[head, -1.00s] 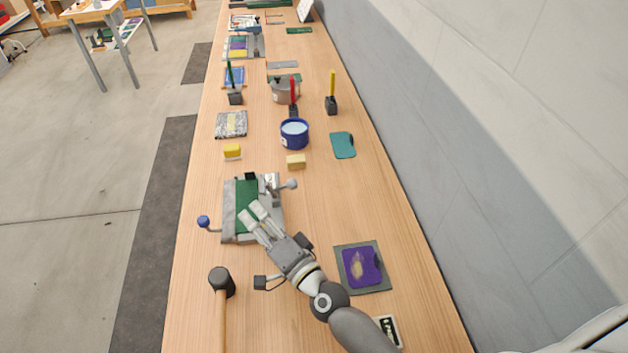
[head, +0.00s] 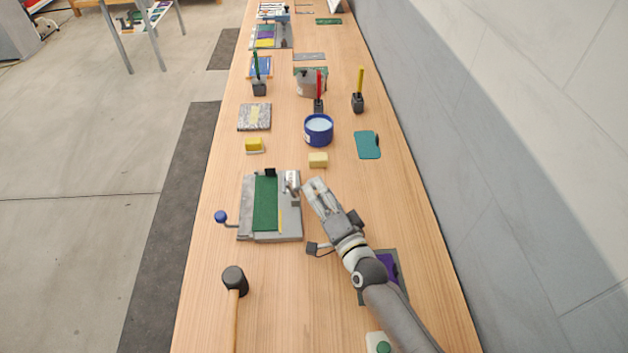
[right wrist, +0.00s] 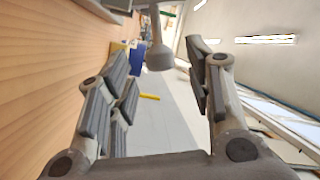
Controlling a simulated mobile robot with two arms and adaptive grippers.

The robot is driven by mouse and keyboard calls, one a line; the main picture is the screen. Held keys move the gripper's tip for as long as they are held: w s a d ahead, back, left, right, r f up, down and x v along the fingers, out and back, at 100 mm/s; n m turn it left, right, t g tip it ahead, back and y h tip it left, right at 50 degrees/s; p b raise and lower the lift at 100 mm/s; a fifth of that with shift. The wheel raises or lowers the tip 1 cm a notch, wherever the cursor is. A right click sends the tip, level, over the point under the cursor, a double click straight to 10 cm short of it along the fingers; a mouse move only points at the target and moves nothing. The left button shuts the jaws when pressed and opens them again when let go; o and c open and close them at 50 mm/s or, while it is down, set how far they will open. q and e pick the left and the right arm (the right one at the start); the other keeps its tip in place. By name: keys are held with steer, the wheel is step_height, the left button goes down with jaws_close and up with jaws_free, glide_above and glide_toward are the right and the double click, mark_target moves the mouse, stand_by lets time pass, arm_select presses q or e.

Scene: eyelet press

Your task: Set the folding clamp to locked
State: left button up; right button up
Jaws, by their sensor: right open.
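The grey press fixture (head: 248,213) with its green strip (head: 265,205) lies on the bench. The folding clamp (head: 292,184) is the grey metal part at its upper right corner. Its outer end is hidden by my right gripper (head: 315,186) in the head view. My right gripper is open, just right of the clamp, with its fingers pointing up the bench. In the right wrist view, a grey rounded knob on a stem (right wrist: 159,56) shows between the open fingers, apparently the clamp's handle. I cannot tell whether they touch. My left gripper is not in view.
A blue-knobbed lever (head: 221,216) sticks out left of the fixture. A mallet (head: 235,281) lies in front. A tan block (head: 318,160) and a blue tub (head: 319,131) stand beyond. A purple pad (head: 388,268) is partly under my right arm. The wall is at right.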

mark_target(313, 184)
steer(key=x, duration=0.3)
steer(key=shift+w, duration=0.15)
steer(key=shift+w+a, duration=0.15)
steer(key=shift+w, duration=0.25)
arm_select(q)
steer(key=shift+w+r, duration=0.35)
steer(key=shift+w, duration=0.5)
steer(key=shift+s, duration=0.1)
arm_select(e)
steer(key=shift+c, duration=0.6)
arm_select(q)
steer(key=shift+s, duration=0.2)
arm_select(e)
jaws_close()
